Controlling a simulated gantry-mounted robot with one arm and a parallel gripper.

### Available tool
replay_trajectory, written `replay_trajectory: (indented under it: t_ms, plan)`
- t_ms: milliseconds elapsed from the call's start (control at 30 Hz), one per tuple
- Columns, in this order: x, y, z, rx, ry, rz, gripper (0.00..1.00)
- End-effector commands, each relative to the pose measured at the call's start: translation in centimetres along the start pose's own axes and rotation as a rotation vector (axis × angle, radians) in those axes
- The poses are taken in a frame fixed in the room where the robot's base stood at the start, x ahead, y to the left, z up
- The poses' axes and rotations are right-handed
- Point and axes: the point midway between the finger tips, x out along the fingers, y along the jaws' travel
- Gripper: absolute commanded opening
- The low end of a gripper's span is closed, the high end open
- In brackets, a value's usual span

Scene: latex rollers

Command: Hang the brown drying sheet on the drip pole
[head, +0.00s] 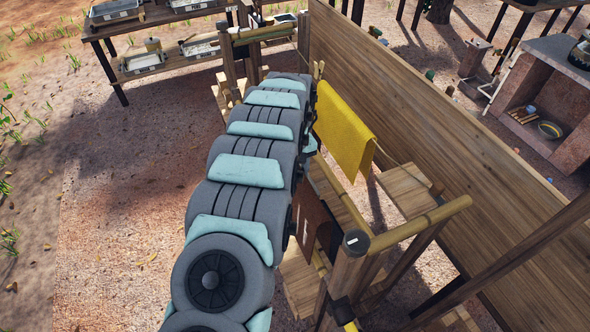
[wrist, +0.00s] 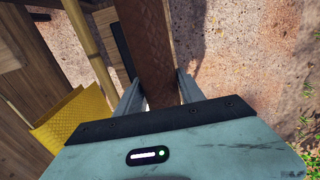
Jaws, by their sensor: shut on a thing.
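The brown sheet (wrist: 152,55) shows in the wrist view as a long reddish-brown strip between the two fingers of my gripper (wrist: 160,92). My gripper is shut on it. In the head view my grey and teal arm hides the gripper, and a reddish-brown surface (head: 311,217) shows just right of the arm; I cannot tell if it is the same sheet. A bamboo pole (wrist: 88,42) runs left of the sheet in the wrist view. In the head view, bamboo poles cross the near end (head: 420,222) and far end (head: 262,33) of the wooden frame.
A yellow sheet (head: 344,130) hangs right of my arm; it also shows at lower left in the wrist view (wrist: 66,120). A long plank wall (head: 450,140) stands to the right. A bench with trays (head: 140,62) is at the back left. The dirt ground at left is clear.

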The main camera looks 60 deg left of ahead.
Motion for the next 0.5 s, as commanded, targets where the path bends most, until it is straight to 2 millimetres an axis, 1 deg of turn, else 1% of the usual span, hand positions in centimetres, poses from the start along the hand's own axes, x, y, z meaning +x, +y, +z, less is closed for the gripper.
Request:
replay_trajectory:
  t_ms: [33,100,500]
  plan:
    - [0.8,0.0,0.1,0.001,-0.001,0.0,0.0]
    - [1.7,0.1,0.1,0.002,-0.002,-0.001,0.0]
    - [6.3,0.1,0.1,0.001,0.0,-0.001,0.0]
